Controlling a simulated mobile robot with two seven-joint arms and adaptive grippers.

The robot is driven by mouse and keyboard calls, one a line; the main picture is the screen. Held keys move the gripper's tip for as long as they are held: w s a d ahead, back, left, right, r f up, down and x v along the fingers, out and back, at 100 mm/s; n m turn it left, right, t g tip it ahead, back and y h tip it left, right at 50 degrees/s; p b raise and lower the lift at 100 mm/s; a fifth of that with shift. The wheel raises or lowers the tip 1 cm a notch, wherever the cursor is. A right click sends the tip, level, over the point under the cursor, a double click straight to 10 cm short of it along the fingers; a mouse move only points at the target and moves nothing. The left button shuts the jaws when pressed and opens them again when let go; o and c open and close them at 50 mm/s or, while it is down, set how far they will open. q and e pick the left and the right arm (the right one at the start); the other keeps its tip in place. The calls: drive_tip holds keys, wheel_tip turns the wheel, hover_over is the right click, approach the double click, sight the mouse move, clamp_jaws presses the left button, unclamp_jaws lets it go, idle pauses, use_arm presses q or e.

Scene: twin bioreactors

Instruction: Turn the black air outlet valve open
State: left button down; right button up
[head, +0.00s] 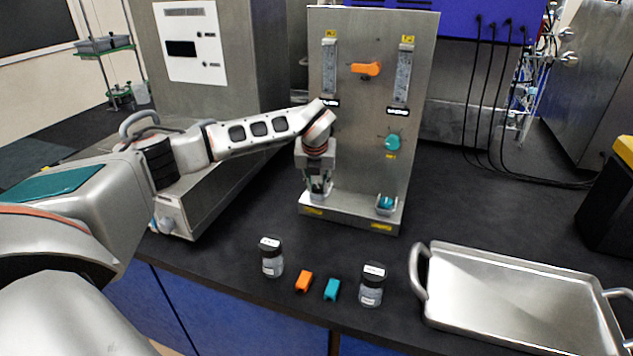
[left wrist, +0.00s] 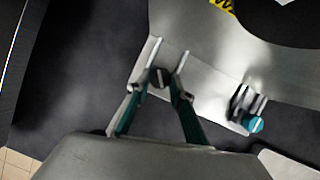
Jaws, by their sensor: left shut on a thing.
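The upright metal panel (head: 362,150) stands on the dark bench with a low ledge at its foot. My left gripper (head: 319,190) points down at the left end of that ledge. In the left wrist view, its two teal-backed fingers (left wrist: 166,68) are on either side of a small black valve knob (left wrist: 159,78), and the gripper is shut on it. In the head view the gripper largely hides this valve, so its angle cannot be told there. A teal valve (head: 387,202) sits at the right end of the ledge and also shows in the left wrist view (left wrist: 253,124). My right gripper is not in view.
An orange knob (head: 366,69) and a teal knob (head: 392,142) are higher on the panel. Two dark-lidded jars (head: 271,259) (head: 371,287), an orange clip (head: 303,282) and a teal clip (head: 332,289) lie in front. A metal tray (head: 436,310) is at right.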

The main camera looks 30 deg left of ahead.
use_arm(q)
drive_tip(key=n, duration=0.2)
drive_tip(key=n+g+y, duration=0.1)
drive_tip(key=n, duration=0.2)
drive_tip(key=shift+w+d+n+y, duration=0.2)
drive_tip(key=shift+d+n+y, duration=0.05)
drive_tip(key=shift+n+y, duration=0.05)
drive_tip(key=n+g, duration=0.1)
drive_tip(key=n, duration=0.1)
drive_tip(key=n+g, duration=0.1)
drive_tip(key=n, duration=0.1)
drive_tip(key=shift+w+n+y, duration=0.15)
drive_tip(key=shift+n+y, duration=0.25)
drive_tip(key=c, duration=1.8)
unclamp_jaws()
drive_tip(key=v, duration=1.2)
drive_tip(key=shift+w, duration=0.2)
